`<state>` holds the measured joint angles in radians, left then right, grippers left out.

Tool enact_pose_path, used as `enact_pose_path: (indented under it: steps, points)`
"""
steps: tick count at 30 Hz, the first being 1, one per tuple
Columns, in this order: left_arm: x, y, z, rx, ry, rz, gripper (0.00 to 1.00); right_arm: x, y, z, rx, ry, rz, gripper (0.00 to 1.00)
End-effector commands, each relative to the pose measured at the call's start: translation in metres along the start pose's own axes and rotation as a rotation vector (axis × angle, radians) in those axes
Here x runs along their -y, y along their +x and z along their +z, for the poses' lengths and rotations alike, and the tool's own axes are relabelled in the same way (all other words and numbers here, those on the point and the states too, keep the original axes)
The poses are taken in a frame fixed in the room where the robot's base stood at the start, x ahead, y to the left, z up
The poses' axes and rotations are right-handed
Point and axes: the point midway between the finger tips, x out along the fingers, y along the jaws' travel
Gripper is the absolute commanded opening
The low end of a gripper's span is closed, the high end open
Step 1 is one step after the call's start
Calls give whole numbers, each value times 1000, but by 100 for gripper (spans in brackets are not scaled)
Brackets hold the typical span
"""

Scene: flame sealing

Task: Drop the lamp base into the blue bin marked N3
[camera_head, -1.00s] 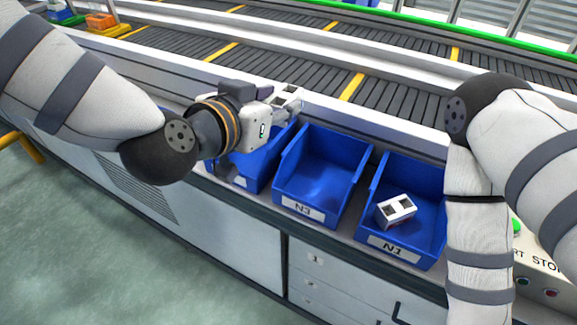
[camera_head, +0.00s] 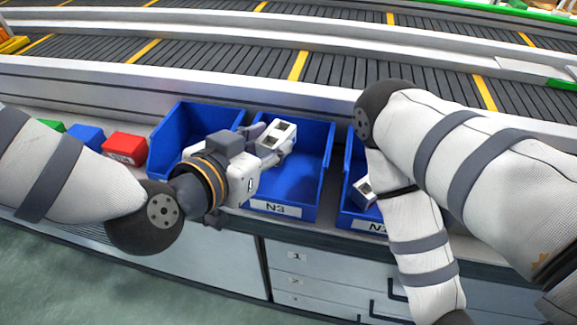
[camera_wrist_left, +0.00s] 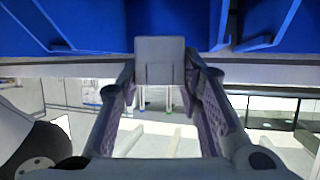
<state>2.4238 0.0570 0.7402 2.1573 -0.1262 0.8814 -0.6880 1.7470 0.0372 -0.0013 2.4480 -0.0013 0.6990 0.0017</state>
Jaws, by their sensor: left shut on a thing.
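The lamp base (camera_head: 279,133), a small white block with dark square openings, is held at the tips of my left gripper (camera_head: 268,143). In the left wrist view the lamp base (camera_wrist_left: 159,60) sits between the two fingers (camera_wrist_left: 160,85), which are shut on it. The blue bin marked N3 (camera_head: 306,178) is the middle bin, with its label on the front. In the head view the lamp base appears over the back part of this bin's opening; its exact height is unclear. My right gripper is out of view.
Another blue bin (camera_head: 182,128) stands left of N3, partly behind my left gripper. The bin on the right (camera_head: 350,208) holds a similar white block (camera_head: 364,188) and is partly covered by my right arm. Red (camera_head: 125,148) and blue (camera_head: 86,138) blocks lie left. A conveyor (camera_head: 220,68) runs behind.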

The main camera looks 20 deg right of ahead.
Motion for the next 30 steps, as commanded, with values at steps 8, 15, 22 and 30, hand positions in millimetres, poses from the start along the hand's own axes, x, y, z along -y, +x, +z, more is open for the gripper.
enact_pose_path:
  steps: [8, 15, 22, 30]
  points:
    - [0, -1, -2, -2, 1, -2, 56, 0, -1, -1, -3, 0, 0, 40]
    - [0, -1, -2, -1, 1, -2, 56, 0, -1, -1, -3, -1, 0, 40]
    - [1, -41, -2, -2, 1, -3, 56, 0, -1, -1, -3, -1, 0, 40]
    - [0, -76, -2, -2, 1, -1, 56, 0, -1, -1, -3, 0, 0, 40]
